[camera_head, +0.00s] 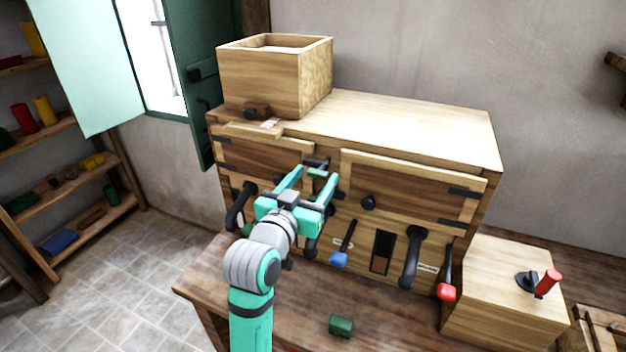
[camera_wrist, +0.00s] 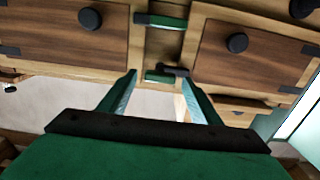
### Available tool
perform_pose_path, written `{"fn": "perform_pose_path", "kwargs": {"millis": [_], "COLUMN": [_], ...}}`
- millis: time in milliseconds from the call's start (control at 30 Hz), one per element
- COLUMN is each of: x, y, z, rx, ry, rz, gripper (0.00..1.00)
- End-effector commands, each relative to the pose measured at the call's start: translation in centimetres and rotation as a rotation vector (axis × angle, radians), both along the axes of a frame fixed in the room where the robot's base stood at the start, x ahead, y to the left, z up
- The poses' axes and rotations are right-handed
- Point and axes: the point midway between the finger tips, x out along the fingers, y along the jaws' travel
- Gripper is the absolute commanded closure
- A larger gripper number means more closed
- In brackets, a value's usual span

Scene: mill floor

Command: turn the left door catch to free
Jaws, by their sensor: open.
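The wooden cabinet has a left door (camera_head: 265,157) and a right door (camera_head: 415,190), both looking closed. My gripper (camera_head: 316,175) is open in front of the post between them. A dark catch (camera_head: 317,162) shows at the top of that post, just beyond the fingertips. In the wrist view, which looks upside down, the dark catch (camera_wrist: 173,70) reaches toward the left door (camera_wrist: 250,58), with a green piece (camera_wrist: 160,76) beside it. My gripper (camera_wrist: 160,78) has its fingertips on either side of the green piece. I cannot tell whether they touch it.
An open wooden box (camera_head: 265,85) stands on the cabinet's left top. Black handles (camera_head: 412,255), a blue-tipped lever (camera_head: 343,245) and a red-tipped lever (camera_head: 447,280) line the lower front. A small green block (camera_head: 341,325) lies on the bench. A second green bar (camera_wrist: 160,20) shows between the doors.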

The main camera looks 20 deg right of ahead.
Motion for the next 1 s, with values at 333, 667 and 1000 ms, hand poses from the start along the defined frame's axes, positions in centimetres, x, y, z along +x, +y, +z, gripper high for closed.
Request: {"fn": "perform_pose_path", "kwargs": {"millis": [333, 667, 1000], "x": [-0.01, -0.02, -0.08], "y": [0.01, 0.02, -0.02], "z": [0.01, 0.00, 0.00], "rx": [0.000, 0.022, 0.164], "ry": [0.000, -0.024, -0.179], "rz": [0.000, 0.000, 0.001], "gripper": [0.84, 0.83, 0.83]}}
